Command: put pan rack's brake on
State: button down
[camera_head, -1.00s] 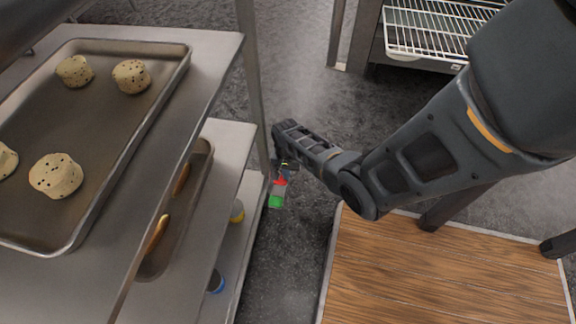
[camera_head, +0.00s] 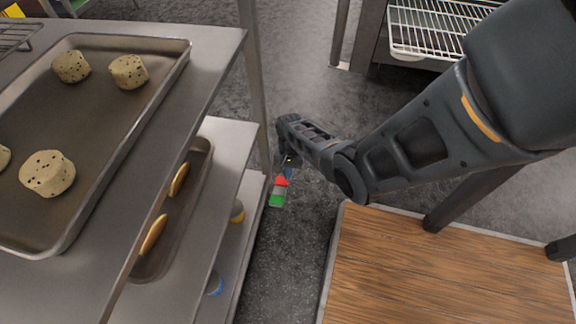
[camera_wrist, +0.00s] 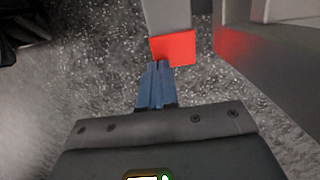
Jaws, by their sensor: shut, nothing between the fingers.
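The pan rack (camera_head: 222,75) stands at the left of the head view, with trays on its shelves. Low at its right side is the brake, a small lever with a red part (camera_head: 281,181), a grey middle and a green part (camera_head: 277,200). In the wrist view its red part (camera_wrist: 174,48) joins a grey bar. My gripper (camera_head: 288,173) points down beside the red part. In the wrist view its blue fingers (camera_wrist: 158,67) are shut and empty, with their tips at the red part's lower edge. Whether they touch it I cannot tell.
A baking tray (camera_head: 120,165) with several speckled dough rounds lies on the rack's top shelf. A wooden-topped table (camera_head: 440,265) stands at the lower right, close to my arm. A white wire rack (camera_head: 440,28) is at the back. Grey floor (camera_head: 285,270) lies between rack and table.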

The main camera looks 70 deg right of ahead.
jog(key=d+r+p, duration=0.2)
jog(key=r+p, duration=0.4)
jog(key=r, duration=0.5)
jog(key=d+r+p, duration=0.3)
jog(key=r+p, duration=0.3)
jog(key=r, duration=0.6)
jog(key=shift+w+r+p, duration=0.2)
jog(key=shift+p, duration=0.2)
